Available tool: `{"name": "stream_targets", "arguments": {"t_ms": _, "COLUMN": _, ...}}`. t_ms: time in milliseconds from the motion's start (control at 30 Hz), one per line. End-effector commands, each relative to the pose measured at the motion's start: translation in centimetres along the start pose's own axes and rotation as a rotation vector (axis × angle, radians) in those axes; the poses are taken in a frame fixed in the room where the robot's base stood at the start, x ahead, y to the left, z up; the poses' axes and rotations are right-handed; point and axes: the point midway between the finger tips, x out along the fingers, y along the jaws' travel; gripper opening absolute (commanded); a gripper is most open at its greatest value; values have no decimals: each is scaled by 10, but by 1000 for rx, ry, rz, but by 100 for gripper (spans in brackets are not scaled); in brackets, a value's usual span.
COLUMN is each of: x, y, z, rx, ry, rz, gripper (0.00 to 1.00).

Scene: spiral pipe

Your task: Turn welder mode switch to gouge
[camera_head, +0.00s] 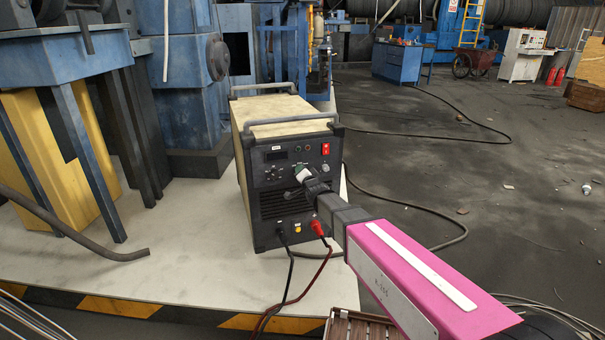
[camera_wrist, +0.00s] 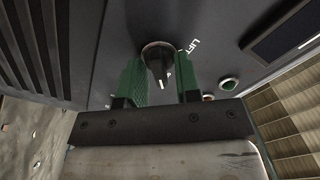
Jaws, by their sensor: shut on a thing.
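The welder (camera_head: 285,165) is a dark box with a cream top, standing upright on a pale platform. Its front panel faces me. My gripper (camera_head: 303,172) reaches the panel and covers part of it in the head view. In the wrist view, the mode switch (camera_wrist: 158,62) is a round dark knob with a white pointer mark. The green fingers of my gripper (camera_wrist: 160,82) are on both sides of the knob, shut on it. The word "LIFT" shows beside the knob; other labels are hidden or too small to read.
A red switch (camera_head: 325,149) is at the panel's upper right. Black and red cables (camera_head: 318,228) plug in low on the front. The platform has a striped edge (camera_head: 120,306). Blue machinery (camera_head: 185,90) stands at left; the floor at right is mostly open.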

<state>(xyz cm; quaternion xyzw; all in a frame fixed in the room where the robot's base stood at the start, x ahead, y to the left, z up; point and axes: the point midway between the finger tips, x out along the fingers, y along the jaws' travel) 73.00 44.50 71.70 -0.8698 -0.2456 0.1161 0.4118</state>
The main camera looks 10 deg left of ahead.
Motion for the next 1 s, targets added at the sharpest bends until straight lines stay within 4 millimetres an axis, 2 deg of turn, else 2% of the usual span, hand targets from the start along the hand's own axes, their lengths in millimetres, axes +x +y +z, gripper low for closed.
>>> {"name": "stream_targets", "arguments": {"t_ms": 367, "x": -1, "y": 1, "z": 0, "rx": 5, "ry": 0, "rz": 2, "gripper": 7}}
{"name": "stream_targets", "arguments": {"t_ms": 400, "x": -1, "y": 0, "z": 0, "rx": 5, "ry": 0, "rz": 2, "gripper": 37}}
{"name": "stream_targets", "arguments": {"t_ms": 767, "x": -3, "y": 0, "z": 0, "rx": 4, "ry": 0, "rz": 1, "gripper": 37}}
{"name": "stream_targets", "arguments": {"t_ms": 1000, "x": -29, "y": 0, "z": -1, "rx": 4, "ry": 0, "rz": 1, "gripper": 37}}
